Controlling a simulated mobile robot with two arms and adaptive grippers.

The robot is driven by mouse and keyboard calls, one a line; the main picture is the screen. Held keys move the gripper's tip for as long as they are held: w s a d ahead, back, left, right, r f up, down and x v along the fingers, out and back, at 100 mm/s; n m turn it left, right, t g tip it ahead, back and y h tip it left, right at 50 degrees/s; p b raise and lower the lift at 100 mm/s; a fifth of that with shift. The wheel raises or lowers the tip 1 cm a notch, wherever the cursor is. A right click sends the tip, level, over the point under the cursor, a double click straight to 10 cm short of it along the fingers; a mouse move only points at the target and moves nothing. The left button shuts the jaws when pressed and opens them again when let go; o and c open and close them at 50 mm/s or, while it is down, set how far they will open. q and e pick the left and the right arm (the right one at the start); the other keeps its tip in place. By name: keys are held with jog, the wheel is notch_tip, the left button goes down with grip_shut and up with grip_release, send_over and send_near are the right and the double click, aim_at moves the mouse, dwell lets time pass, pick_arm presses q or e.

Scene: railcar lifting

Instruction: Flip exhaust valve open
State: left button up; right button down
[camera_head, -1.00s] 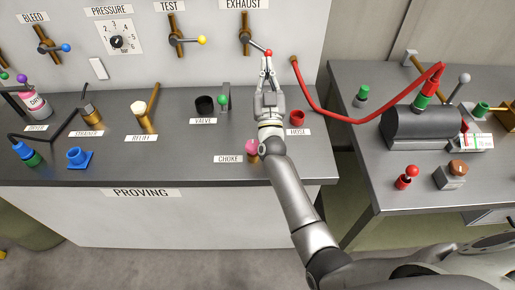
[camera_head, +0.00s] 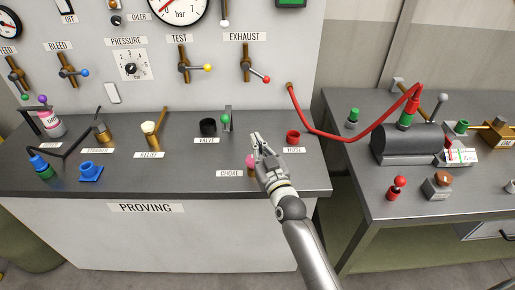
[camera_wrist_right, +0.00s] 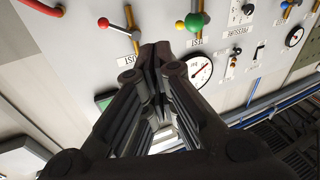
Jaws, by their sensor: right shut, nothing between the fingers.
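The exhaust valve (camera_head: 246,68) is on the upright panel under the EXHAUST label (camera_head: 244,37). The red knob also shows at the upper left of the right wrist view (camera_wrist_right: 103,23). My right gripper (camera_head: 257,139) is over the bench, below and apart from the lever. Its fingers are shut and empty; they also show in the right wrist view (camera_wrist_right: 160,58), hiding part of the panel. My left gripper is not in view.
Near my right gripper are the pink choke knob (camera_head: 250,161), the red hose cup (camera_head: 293,137), a green-knobbed lever (camera_head: 226,119) and a black valve cup (camera_head: 208,126). A red hose (camera_head: 335,132) runs right to the second bench. The test valve (camera_head: 184,66) is left of exhaust.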

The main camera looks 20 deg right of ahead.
jog(key=shift+s+f, duration=0.15)
jog(key=shift+s, duration=0.05)
